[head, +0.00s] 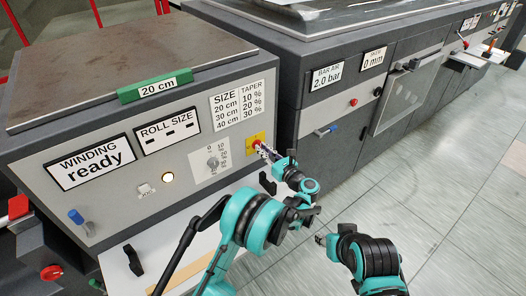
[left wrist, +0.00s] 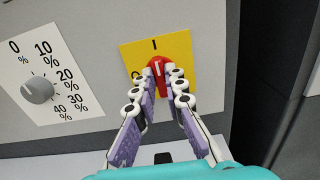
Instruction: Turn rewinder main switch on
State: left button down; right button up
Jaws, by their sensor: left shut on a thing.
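The rewinder main switch is a red rotary knob (left wrist: 157,70) on a yellow plate (left wrist: 183,47) marked I at the top. A mark at the plate's left side is partly hidden by a finger. My left gripper (left wrist: 159,79) is shut on the red knob, one finger on each side. The knob's white line looks near upright, with a slight tilt I cannot judge exactly. In the head view the yellow plate (head: 249,149) is on the right end of the rewinder's grey front panel, with my left gripper (head: 261,149) at it. My right gripper (head: 320,240) is away from the panel, over the floor; its fingers are too small to read.
A grey taper dial (left wrist: 38,90) is left of the switch. The WINDING display (head: 92,162) reads "ready" beside a lit round lamp (head: 168,177). Black handles (head: 267,183) stick out below the panel. The printer cabinet (head: 335,100) stands to the right. Open floor (head: 430,180) lies in front of it.

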pick_arm(q)
jog(key=c, duration=1.6)
grip_release()
notch_tip(320, 180, up, 10)
jog(key=shift+f, duration=0.1)
